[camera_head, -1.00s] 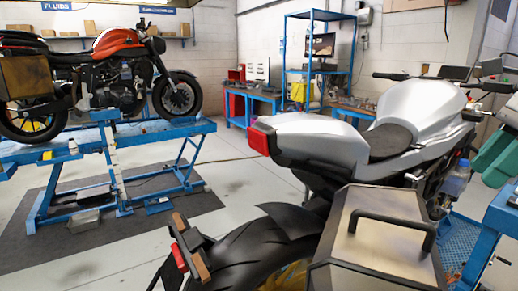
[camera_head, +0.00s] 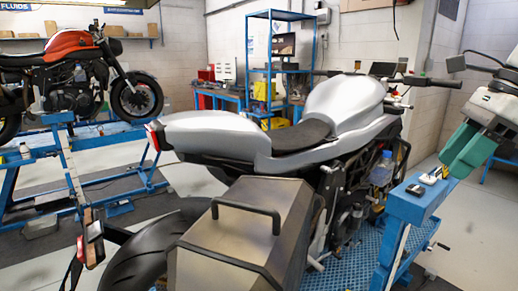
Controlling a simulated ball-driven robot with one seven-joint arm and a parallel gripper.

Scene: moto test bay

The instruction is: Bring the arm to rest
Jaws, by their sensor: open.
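My gripper (camera_head: 453,166) shows at the right edge of the head view. It has teal-green fingers on a grey wrist and points down and to the left. It is open, and I see nothing held between the fingers. It is over or near the right end of a blue stand top (camera_head: 410,204), where a small dark and white item (camera_head: 430,177) lies. I cannot tell whether the fingers touch anything. The upper part of the arm runs out of the frame on the right.
A silver motorcycle (camera_head: 345,105) with a metal pannier box (camera_head: 240,235) fills the middle, close by. A bottle (camera_head: 382,170) stands beside it. An orange motorcycle (camera_head: 75,65) is on a blue lift at left. Blue shelves (camera_head: 248,60) stand behind. Grey floor is open at the left middle.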

